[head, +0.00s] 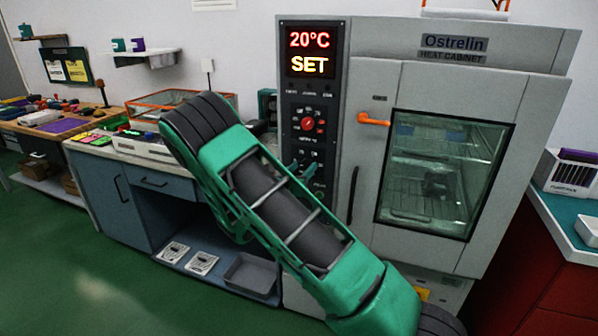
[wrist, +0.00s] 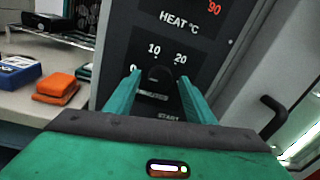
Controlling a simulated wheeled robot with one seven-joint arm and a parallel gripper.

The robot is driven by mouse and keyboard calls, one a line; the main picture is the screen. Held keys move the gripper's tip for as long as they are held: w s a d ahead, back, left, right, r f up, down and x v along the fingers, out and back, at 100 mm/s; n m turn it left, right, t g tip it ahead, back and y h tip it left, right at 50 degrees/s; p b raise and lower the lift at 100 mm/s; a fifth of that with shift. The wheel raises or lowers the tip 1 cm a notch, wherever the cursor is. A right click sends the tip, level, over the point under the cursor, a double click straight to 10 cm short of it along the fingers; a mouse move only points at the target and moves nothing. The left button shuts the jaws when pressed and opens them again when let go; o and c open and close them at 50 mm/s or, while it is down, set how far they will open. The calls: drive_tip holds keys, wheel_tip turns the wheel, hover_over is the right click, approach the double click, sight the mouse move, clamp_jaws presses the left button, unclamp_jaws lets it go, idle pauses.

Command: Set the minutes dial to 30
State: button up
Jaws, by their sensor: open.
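The minutes dial (wrist: 159,74) is a dark round knob on the black control panel, with the marks 0, 10 and 20 showing around it in the wrist view. No 30 mark can be made out; the right finger covers that side. The dial's pointer is too dark to read. My gripper (wrist: 159,79) is open, with one green finger on each side of the dial; I cannot tell whether they touch it. In the head view my gripper (head: 302,164) is at the lower panel, small and partly hidden by my arm.
The red heat dial (head: 307,124) sits above, under a display (head: 310,53) reading 20°C and SET. The heat cabinet's door (head: 440,170) is closed, with an orange latch (head: 373,119). A START label (wrist: 168,117) lies below the minutes dial. An orange object (wrist: 57,87) lies on the left bench.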

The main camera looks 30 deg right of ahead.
drive_tip(key=c, duration=1.1)
drive_tip(key=shift+o, duration=0.2)
drive_tip(key=shift+a, duration=0.25)
drive_tip(key=shift+d, duration=0.15)
